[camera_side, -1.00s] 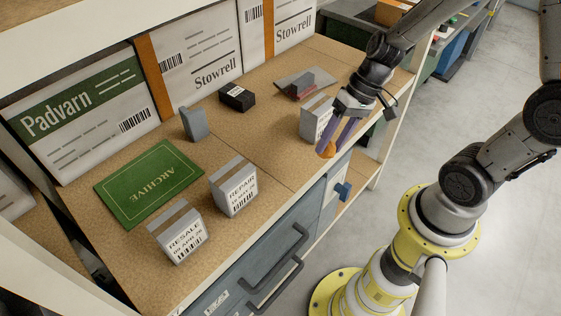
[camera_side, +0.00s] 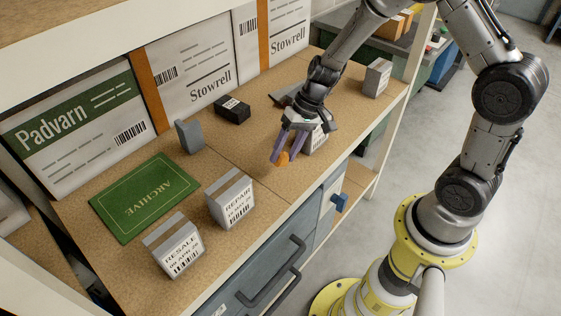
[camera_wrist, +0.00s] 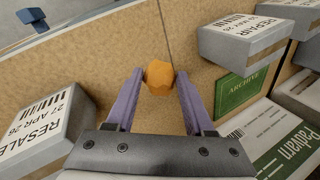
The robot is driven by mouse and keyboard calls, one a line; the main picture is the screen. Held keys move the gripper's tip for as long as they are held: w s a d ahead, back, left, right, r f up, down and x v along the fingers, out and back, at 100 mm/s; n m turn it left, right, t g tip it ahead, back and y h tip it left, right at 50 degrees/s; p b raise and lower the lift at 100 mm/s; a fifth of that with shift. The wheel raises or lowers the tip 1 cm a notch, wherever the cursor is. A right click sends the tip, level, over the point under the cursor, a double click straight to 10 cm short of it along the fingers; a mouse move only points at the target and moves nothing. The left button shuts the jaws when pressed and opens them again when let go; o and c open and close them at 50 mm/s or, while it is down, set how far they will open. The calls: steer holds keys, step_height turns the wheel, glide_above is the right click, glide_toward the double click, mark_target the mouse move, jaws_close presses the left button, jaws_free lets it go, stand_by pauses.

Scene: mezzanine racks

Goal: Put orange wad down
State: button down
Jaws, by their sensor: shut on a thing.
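The orange wad (camera_side: 283,159) is a small, rough, rounded lump. My gripper (camera_side: 281,157) is shut on it, with the wad between the tips of its purple fingers. In the wrist view the wad (camera_wrist: 159,77) sits between both fingertips (camera_wrist: 159,84). The gripper is over the tan shelf top (camera_side: 258,150), left of a white box. I cannot tell how far the wad is above the surface. The fingers hide part of the wad in the side view.
A box (camera_side: 316,140) is close behind the gripper. A black box (camera_side: 232,109) and grey block (camera_side: 189,136) stand farther back. Bare board lies between.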

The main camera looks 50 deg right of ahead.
mark_target(281, 163)
steer(key=shift+w+f, duration=0.45)
steer(key=shift+f, duration=0.1)
steer(key=shift+w+f, duration=0.15)
steer(key=shift+f, duration=0.75)
steer(key=shift+w+f, duration=0.1)
steer(key=shift+f, duration=0.8)
steer(key=shift+f, duration=0.15)
steer(key=shift+c, duration=1.4)
jaws_free()
